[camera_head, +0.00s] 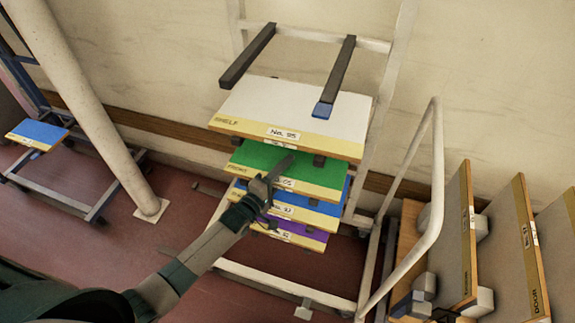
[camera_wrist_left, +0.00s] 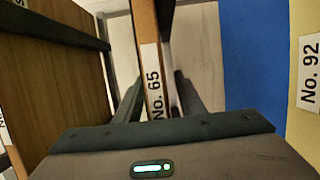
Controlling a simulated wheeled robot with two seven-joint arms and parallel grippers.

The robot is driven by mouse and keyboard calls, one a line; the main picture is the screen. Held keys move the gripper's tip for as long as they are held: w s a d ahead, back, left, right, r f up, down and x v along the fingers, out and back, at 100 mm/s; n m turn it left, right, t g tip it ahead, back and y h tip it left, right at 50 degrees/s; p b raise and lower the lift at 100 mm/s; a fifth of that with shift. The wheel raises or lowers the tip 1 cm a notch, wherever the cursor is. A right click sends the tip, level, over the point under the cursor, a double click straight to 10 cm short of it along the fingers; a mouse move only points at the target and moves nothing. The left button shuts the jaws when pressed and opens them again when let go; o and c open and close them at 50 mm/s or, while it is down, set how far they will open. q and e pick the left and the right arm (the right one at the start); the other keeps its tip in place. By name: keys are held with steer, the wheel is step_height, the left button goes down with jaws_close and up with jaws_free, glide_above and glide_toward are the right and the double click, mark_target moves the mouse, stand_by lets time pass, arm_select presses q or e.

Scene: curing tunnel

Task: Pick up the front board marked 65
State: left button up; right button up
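The green front board marked No. 65 (camera_head: 312,172) lies flat in the rack, below a white board. Its light edge and No. 65 label (camera_wrist_left: 153,80) show in the left wrist view. My left gripper (camera_head: 282,166) is at the front edge of this board, with one dark finger over its green top. In the left wrist view the fingers (camera_wrist_left: 158,92) stand on either side of the board's edge, close to it. Whether they press on it I cannot tell. My right gripper is not clearly visible.
The white shelf board (camera_head: 300,108) lies just above; a blue board (camera_head: 294,200) and a purple board (camera_head: 307,238) lie below. A white rail (camera_head: 437,180) and upright boards (camera_head: 500,240) stand at right. A pale post (camera_head: 88,100) stands at left.

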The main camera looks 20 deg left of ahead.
arm_select(q)
steer(key=shift+w+d, duration=0.15)
steer(key=shift+w, duration=0.2)
jaws_close()
arm_select(e)
steer(key=shift+w+d, duration=0.1)
steer(key=shift+d, duration=0.05)
arm_select(q)
steer(key=shift+r, duration=0.1)
